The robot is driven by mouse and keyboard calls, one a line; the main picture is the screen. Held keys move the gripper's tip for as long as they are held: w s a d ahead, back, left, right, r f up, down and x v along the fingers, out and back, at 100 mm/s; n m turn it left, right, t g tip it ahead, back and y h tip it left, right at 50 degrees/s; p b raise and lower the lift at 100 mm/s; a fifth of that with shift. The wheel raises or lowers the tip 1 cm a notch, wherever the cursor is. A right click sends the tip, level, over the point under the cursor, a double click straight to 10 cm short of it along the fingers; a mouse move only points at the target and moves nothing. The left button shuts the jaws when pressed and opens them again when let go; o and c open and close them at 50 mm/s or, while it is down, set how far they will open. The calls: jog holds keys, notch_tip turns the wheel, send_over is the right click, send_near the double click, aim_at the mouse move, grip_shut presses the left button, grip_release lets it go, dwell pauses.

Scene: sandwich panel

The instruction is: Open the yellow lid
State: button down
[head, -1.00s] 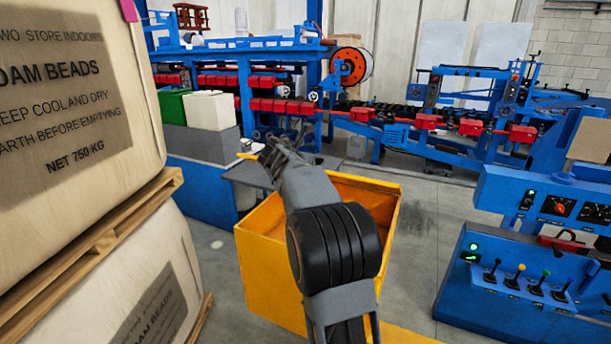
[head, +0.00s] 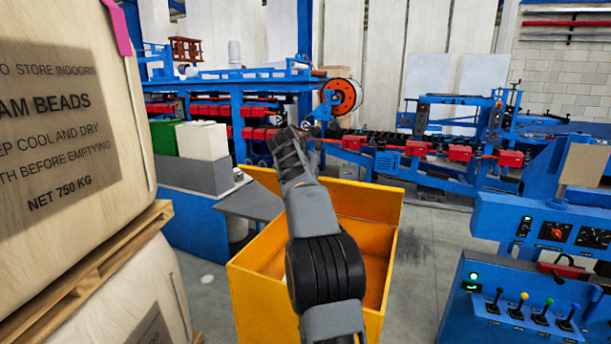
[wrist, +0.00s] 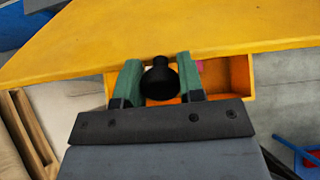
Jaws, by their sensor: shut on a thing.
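The yellow lid (head: 375,201) stands raised at the back of an open yellow box (head: 262,300) in the head view. In the wrist view the lid (wrist: 190,35) is a broad yellow panel across the top. My gripper (wrist: 158,72) has its two green fingers on either side of a black knob (wrist: 160,86) by the lid's edge, and is shut on it. Part of the box's orange inside shows behind the fingers. In the head view my arm crosses in front of the box, and hides the knob and fingertips.
Stacked bead sacks (head: 70,120) on wooden pallets (head: 85,275) stand close on the left. A blue control console (head: 530,300) with levers stands on the right. Blue machinery (head: 270,95) lines the back. Grey floor (head: 430,240) is clear between box and console.

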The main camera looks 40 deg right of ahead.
jog(key=shift+r, duration=0.1)
jog(key=c, duration=0.8)
grip_release()
jog(key=b+v, duration=0.1)
jog(key=v, duration=1.2)
jog(key=shift+s+a+r, duration=0.15)
jog(key=shift+a, duration=0.15)
